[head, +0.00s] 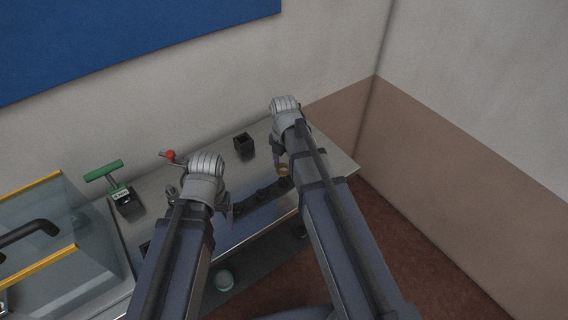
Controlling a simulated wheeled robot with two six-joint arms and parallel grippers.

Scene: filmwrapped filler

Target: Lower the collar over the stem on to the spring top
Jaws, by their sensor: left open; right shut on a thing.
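A small tan ring, which looks like the collar (284,170), is at the fingers of my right gripper (280,160) over the right part of the bench. My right gripper is shut on it. Dark round parts (266,192) show on the bench just below and left of the ring. I cannot make out the stem or the spring among them, and my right arm hides part of that area. My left gripper (227,208) is open, over the middle of the bench. Its fingers are mostly hidden behind my own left wrist.
A black open-topped box (243,144) stands at the back of the metal bench (155,205). A red-knobbed lever (170,156) and a green T-handle on a black block (104,171) are further left. A clear yellow-edged case (62,225) fills the left end. A wall runs behind.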

